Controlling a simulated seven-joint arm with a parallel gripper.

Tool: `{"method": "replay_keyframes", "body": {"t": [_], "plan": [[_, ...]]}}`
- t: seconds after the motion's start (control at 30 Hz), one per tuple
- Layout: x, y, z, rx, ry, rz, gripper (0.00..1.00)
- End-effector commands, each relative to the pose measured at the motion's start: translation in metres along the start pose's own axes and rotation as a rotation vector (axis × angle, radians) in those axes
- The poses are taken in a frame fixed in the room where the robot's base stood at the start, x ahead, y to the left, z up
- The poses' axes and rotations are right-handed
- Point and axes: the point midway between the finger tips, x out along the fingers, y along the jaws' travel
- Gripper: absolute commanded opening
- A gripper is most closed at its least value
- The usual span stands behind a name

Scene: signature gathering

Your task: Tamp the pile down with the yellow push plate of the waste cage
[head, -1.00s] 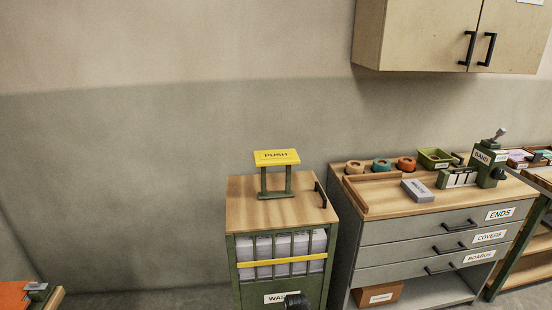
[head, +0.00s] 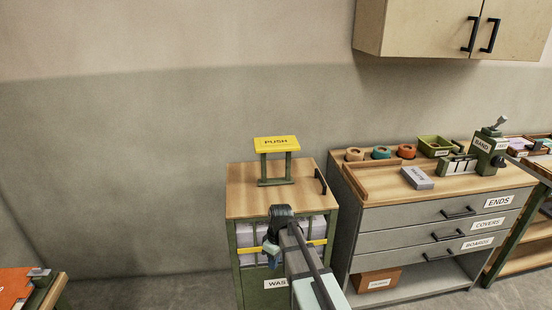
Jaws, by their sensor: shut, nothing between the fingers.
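The waste cage (head: 249,203) is a green frame with a wooden top and a front of bars. Its yellow push plate (head: 276,143), marked PUSH, stands raised above the top on two green posts. The pile (head: 245,232) is pale grey-white and shows behind the bars, partly hidden by my arm. My gripper (head: 269,251) is small in the head view, at the arm's end in front of the cage's yellow bar. It is shut and empty, below the plate and apart from it. Its fingertips are hard to make out.
A black handle (head: 320,182) stands at the right of the cage top. A grey drawer cabinet (head: 400,224) stands close on the right, with tape rolls, a green bin (head: 434,147) and a grey block (head: 417,178) on it.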

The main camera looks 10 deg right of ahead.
Motion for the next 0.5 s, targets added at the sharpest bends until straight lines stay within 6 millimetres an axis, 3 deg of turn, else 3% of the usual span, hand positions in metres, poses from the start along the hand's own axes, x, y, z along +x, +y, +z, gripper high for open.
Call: {"method": "replay_keyframes", "body": {"t": [0.5], "plan": [[-0.137, 0.009, -0.064, -0.244, 0.110, 0.081, 0.00]]}}
